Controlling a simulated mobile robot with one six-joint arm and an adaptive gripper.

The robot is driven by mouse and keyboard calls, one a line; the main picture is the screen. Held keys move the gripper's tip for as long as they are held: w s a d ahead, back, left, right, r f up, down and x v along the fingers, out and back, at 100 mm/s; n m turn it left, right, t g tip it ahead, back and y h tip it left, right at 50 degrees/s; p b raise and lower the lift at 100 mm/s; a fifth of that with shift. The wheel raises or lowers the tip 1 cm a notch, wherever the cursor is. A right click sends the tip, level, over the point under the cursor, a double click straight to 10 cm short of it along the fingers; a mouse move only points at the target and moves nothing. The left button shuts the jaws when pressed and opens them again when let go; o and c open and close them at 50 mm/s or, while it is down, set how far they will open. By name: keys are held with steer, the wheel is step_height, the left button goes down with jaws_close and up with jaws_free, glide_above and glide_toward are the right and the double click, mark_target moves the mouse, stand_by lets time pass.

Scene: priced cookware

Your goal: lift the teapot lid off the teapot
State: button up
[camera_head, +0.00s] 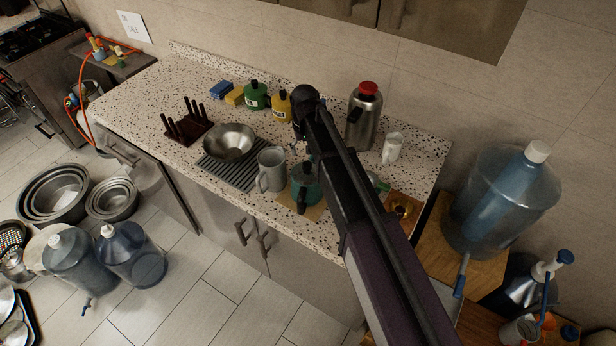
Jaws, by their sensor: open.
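The teal teapot (307,190) stands on a small tan mat near the front edge of the speckled counter. Its dark handle points toward the front. The arm covers part of its right side, and its lid is too small and dark to tell apart clearly. My arm reaches over the counter from the lower right. My gripper (297,148) hangs from the dark wrist above and behind the teapot in the picture. It is small and partly hidden, open, with nothing seen in it.
A grey pitcher (271,170) stands close left of the teapot. A steel flask (364,117) and white cup (392,148) stand right of the arm.

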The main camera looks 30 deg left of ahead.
mark_target(307, 164)
steer(key=shift+f+b, duration=0.5)
steer(key=shift+f, duration=0.25)
steer(key=f+b, duration=0.3)
steer(key=shift+s+d+f, duration=0.15)
steer(key=shift+d+f, duration=0.05)
steer(key=shift+d, duration=0.2)
steer(key=shift+f+b, duration=0.9)
steer(key=shift+b, duration=0.2)
jaws_close()
